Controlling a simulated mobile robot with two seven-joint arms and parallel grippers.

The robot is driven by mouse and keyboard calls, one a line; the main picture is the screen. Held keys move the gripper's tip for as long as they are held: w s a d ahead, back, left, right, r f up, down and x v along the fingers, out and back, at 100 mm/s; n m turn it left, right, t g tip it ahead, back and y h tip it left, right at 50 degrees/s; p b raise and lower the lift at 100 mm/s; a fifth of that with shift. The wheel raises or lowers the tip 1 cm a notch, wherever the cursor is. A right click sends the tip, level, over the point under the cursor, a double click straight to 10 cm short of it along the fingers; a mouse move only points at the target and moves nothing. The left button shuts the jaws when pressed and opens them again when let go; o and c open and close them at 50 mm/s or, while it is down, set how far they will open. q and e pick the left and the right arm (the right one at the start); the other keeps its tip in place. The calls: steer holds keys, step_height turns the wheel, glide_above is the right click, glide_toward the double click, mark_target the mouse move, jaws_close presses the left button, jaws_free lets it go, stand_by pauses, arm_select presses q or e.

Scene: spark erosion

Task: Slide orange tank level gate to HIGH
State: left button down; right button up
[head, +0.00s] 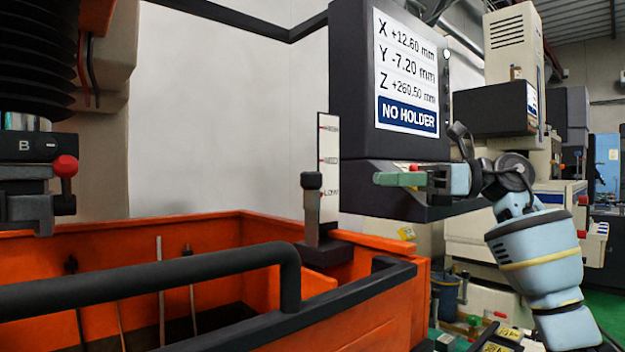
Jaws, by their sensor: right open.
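The orange tank (345,318) fills the lower left and middle of the head view. At its back right corner stands an upright white level scale (328,150) with red marks, and a label near its lower part reads LOW. The level gate's dark block-like handle (312,181) sits beside that lowest label, on a dark stem rising from a black base (323,254). My right gripper (384,179), with green fingers, is open and empty. It is to the right of the scale at about the handle's height, apart from it in the picture. My left gripper is not in view.
A black rail (150,283) runs across the tank's front. A dark display box (350,90) reading NO HOLDER hangs behind my right gripper. A machine head with a red ball knob (65,166) hangs at left.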

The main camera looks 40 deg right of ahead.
mark_target(321, 178)
steer(key=shift+w+a, duration=0.15)
steer(key=shift+a, duration=0.3)
steer(key=p+x, duration=0.1)
steer(key=x, duration=1)
steer(key=shift+w+p, duration=0.15)
steer(key=shift+p, duration=0.2)
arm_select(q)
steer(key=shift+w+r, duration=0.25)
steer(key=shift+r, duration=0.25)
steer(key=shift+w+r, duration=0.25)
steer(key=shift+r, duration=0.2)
